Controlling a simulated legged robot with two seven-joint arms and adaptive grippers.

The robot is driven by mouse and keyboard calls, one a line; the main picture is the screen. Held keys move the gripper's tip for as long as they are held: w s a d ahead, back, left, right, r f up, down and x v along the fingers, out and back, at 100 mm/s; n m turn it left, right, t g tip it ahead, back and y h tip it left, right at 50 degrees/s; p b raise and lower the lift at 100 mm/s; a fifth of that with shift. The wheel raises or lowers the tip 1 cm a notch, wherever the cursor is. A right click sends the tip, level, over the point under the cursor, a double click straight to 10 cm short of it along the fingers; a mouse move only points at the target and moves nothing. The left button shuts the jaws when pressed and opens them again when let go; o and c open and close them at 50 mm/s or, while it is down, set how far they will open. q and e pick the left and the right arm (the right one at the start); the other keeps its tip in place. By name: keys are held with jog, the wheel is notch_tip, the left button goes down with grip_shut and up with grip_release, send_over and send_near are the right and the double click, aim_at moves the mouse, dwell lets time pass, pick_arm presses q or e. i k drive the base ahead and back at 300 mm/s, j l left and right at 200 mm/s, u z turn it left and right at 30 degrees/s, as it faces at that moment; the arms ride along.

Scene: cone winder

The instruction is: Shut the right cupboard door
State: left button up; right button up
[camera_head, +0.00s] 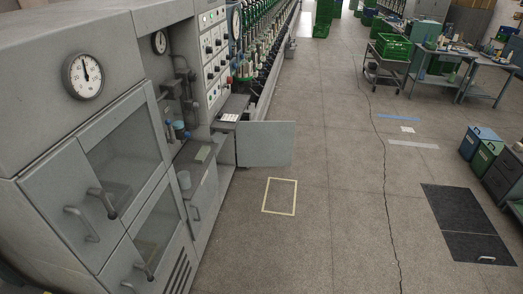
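A flat grey-green cupboard door (268,145) stands open, sticking out to the right from the front of the machine row into the aisle. Its left edge meets the cupboard (226,150) below a small shelf with a white keypad. The inside of the cupboard is mostly hidden at this angle. Nearer, another low cupboard (203,190) with a handle has its front closed. Neither of my grippers is in view, and nothing touches the open door.
A large grey cabinet (62,130) with a gauge, glass panels and projecting handles fills the left. A yellow floor rectangle (280,196) lies in front of the open door. The central aisle is clear. A cart with a green crate (393,47) stands far right.

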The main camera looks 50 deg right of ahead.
aim_at(260, 143)
jog(key=k+z, duration=0.25)
jog(key=z, duration=0.2)
jog(key=k+l+z, duration=0.1)
jog(key=z, duration=0.4)
jog(key=i+l+z, duration=0.15)
jog(key=z, duration=0.3)
jog(key=i+z, duration=0.6)
jog(key=z, duration=0.3)
jog(key=i+j, duration=0.15)
jog(key=i, duration=0.6)
jog(key=i+j, duration=0.15)
jog(key=i, duration=0.55)
jog(key=i+j, duration=0.15)
jog(key=i, duration=5.05)
jog(key=i+u, duration=0.3)
jog(key=u, duration=0.2)
jog(key=i+l+u, duration=0.15)
jog(key=u, duration=0.3)
jog(key=i+l+u, duration=0.25)
jog(key=u, duration=0.25)
jog(key=i+u, duration=0.15)
jog(key=u, duration=2.8)
